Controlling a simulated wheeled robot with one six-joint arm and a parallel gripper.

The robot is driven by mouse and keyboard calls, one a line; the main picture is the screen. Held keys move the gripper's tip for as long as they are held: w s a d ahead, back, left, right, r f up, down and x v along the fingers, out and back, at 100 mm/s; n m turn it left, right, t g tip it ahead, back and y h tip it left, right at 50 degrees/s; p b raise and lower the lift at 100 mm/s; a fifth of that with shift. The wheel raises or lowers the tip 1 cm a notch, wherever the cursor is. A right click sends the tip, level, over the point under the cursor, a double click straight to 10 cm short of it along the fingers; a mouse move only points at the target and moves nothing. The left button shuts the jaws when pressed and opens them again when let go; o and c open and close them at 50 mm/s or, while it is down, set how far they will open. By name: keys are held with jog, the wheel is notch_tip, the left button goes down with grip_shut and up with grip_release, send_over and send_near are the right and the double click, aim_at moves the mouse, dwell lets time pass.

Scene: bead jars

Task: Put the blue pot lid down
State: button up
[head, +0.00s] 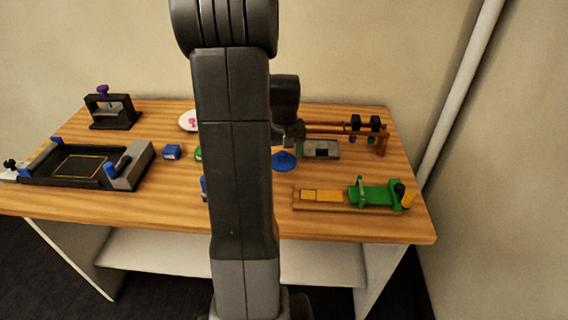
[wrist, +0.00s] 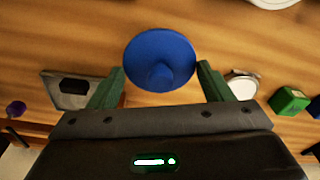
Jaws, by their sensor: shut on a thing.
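The blue pot lid (head: 284,161) shows in the head view just right of my arm, over the middle of the wooden table. In the head view my gripper is mostly hidden behind my arm. I cannot tell whether the lid touches the table.
A grey plate with a dark slot (head: 321,149) lies close right of the lid. A green clamp (head: 375,194) on a board is front right. A black tray (head: 75,165), a blue block (head: 172,152) and a white dish (head: 187,120) are left. My arm hides the table's middle.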

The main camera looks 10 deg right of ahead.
aim_at(283, 157)
jog(key=shift+f, duration=1.85)
jog(key=shift+f, duration=0.25)
jog(key=o, duration=1)
jog(key=shift+r, duration=0.1)
jog(key=shift+c, duration=0.2)
notch_tip(283, 157, up, 12)
jog(key=s, duration=0.1)
jog(key=shift+s+r, duration=0.15)
jog(key=shift+s, duration=0.1)
